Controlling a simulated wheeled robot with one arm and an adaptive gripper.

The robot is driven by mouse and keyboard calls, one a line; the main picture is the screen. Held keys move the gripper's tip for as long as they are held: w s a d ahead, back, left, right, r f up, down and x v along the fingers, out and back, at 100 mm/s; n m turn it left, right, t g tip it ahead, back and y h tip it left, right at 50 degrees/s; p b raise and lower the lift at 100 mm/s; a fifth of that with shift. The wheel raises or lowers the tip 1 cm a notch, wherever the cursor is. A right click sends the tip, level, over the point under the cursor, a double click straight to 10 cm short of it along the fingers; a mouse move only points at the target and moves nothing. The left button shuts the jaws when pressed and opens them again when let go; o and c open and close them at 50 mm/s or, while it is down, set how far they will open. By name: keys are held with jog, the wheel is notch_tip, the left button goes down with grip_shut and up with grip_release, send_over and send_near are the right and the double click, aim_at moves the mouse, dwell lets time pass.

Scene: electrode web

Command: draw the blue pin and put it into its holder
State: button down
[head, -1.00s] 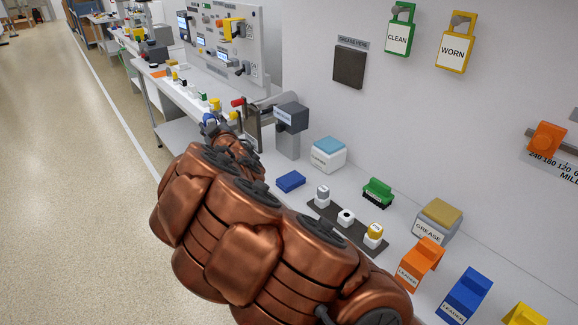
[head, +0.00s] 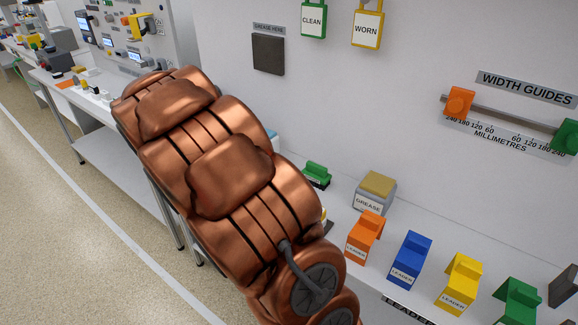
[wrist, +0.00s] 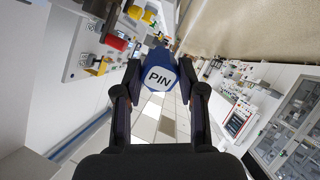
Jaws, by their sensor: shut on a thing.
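The blue pin (wrist: 160,77), with a white face marked PIN, sits between the fingertips of my gripper (wrist: 161,72) in the wrist view. My gripper is shut on it, and the pin is clear of the bench behind it. In the head view, my copper arm covers my gripper and the pin. I cannot make out the pin's holder in either current view.
Leader blocks in orange (head: 363,236), blue (head: 410,259), yellow (head: 459,283) and green (head: 517,302) stand on the bench, right of my arm. A grease box (head: 373,192) and green brush (head: 316,174) stand behind. The floor (head: 60,230) at left is clear.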

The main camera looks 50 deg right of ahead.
jog(key=s+d+f+n+g+y, duration=0.1)
jog(key=s+d+f+g+y, duration=0.15)
jog(key=s+d+g, duration=0.85)
jog(key=s+d+f+n+g, duration=0.1)
jog(key=s+d, duration=0.3)
jog(key=s, duration=0.7)
jog(key=s+d+f+n, duration=0.1)
jog(key=s+d, duration=0.3)
jog(key=s, duration=0.7)
jog(key=shift+s+f+n+g+p, duration=0.25)
jog(key=shift+s+n+g+p, duration=0.05)
jog(key=shift+g+p, duration=0.15)
jog(key=shift+d+r+y, duration=0.1)
jog(key=shift+r+y, duration=0.15)
jog(key=shift+f+b, duration=1.75)
jog(key=shift+f, duration=1.2)
jog(key=shift+f+b, duration=1.65)
jog(key=shift+f, duration=0.4)
